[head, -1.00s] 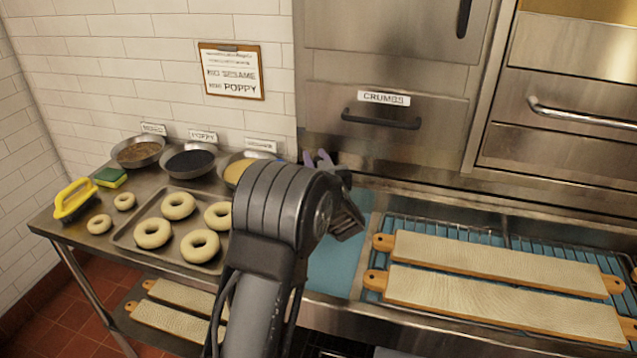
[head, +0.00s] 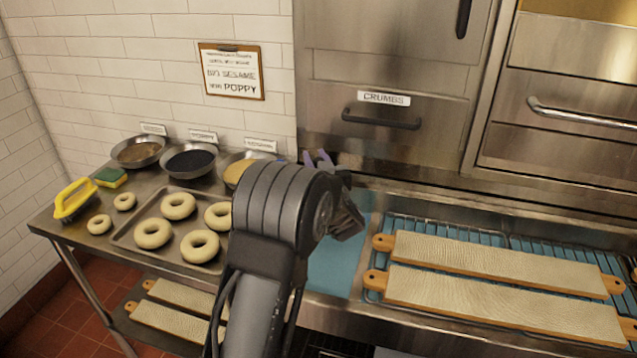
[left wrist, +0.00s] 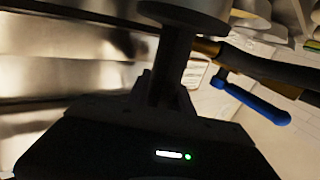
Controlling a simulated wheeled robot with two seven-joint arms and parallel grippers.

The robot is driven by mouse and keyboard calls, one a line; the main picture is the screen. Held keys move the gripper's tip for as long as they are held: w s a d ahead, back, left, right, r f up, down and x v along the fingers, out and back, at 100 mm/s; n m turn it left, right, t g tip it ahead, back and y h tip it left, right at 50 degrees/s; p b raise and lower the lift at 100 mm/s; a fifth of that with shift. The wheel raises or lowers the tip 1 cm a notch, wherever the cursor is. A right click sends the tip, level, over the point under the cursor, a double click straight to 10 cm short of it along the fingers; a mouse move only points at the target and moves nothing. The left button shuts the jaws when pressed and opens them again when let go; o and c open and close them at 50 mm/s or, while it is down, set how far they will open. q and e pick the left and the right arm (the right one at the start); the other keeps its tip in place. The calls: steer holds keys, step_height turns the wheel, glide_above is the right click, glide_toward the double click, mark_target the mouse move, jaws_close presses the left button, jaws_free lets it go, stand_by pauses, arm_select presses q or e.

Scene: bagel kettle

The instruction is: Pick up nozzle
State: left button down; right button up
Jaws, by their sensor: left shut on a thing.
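In the left wrist view, the nozzle (left wrist: 255,103) shows as a dark body with a brass-coloured part and a blue lever that points to the lower right. A grey round disc at the top edge looks like part of it. My left gripper (left wrist: 170,65) is shut on the nozzle, its fingers dark and hard to separate from it. In the head view, my left arm and wrist hide the fingers and most of what they hold. Small lavender prongs (head: 318,160) show just behind the wrist; I cannot tell what they belong to. My right gripper is not in view.
Left of my arm is a steel table with a tray (head: 128,240) of bagels, several seed bowls (head: 190,160), a sponge (head: 110,177) and a yellow-handled tool (head: 74,199). Boards (head: 500,258) lie on the right rack. The crumbs drawer (head: 385,140) stands behind.

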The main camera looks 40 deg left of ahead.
arm_select(q)
steer(key=shift+r, duration=0.25)
steer(key=shift+s+d+r+b, duration=0.1)
steer(key=shift+s+r+b, duration=0.05)
steer(key=shift+b, duration=0.25)
step_height(320, 180, up, 6)
steer(key=shift+r, duration=0.1)
steer(key=s+d+b, duration=0.1)
steer(key=s+d, duration=0.2)
steer(key=s, duration=0.6)
steer(key=s+d+b, duration=0.1)
steer(key=s+d, duration=0.2)
steer(key=s, duration=0.6)
steer(key=shift+s+d, duration=0.2)
steer(key=shift+s, duration=0.1)
steer(key=shift+r, duration=0.1)
steer(key=shift+r+p, duration=0.95)
